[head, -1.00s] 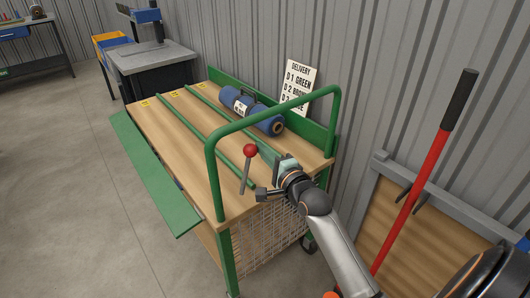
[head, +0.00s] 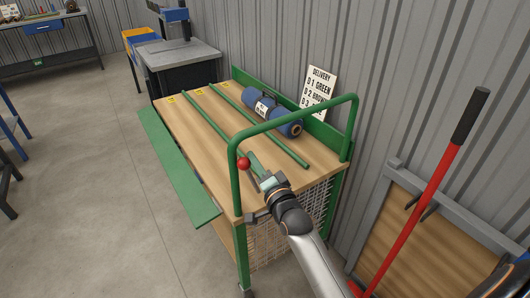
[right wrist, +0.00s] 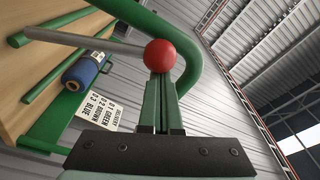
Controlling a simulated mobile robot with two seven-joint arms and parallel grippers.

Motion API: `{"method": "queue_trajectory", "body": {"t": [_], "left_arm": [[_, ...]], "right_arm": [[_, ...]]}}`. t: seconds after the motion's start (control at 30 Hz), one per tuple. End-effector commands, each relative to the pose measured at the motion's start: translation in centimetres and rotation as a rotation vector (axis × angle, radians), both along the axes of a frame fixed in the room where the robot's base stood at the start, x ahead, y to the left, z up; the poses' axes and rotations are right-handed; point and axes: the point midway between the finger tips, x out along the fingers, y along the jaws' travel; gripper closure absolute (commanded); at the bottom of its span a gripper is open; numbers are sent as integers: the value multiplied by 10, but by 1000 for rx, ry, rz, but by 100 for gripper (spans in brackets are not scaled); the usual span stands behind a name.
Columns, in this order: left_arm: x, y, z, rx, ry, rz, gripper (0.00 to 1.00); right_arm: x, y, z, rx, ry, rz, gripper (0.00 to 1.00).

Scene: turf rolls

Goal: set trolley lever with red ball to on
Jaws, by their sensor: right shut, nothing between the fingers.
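The trolley (head: 185,140) has a wooden top and a green tubular handle (head: 300,117). The lever's red ball (head: 244,164) is near the handle's left post in the head view; its rod is hard to make out there. My right gripper (head: 254,160) is shut and empty, its fingertips close beside the ball. In the right wrist view the red ball (right wrist: 160,56) is just beyond the shut fingertips (right wrist: 160,80), and the grey lever rod (right wrist: 95,43) runs left from it. I cannot tell whether they touch. My left gripper is not in view.
A blue roll (head: 272,112) lies on the trolley top between green rails. A delivery sign (head: 318,92) leans by the wall behind. A red-handled tool (head: 425,200) and a wooden panel (head: 415,245) stand at right. The floor at left is open.

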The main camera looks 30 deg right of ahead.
Motion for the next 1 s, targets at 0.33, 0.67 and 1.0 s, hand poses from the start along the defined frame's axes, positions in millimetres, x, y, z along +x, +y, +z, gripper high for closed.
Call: {"method": "queue_trajectory", "body": {"t": [0.33, 0.67, 1.0], "left_arm": [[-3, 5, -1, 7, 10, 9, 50], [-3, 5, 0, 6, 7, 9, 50], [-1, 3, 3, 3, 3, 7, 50]], "right_arm": [[-2, 20, -6, -139, -9, 0, 100], [-2, 23, -7, -162, -11, 0, 100], [-2, 23, -5, -161, -12, -1, 100]]}}
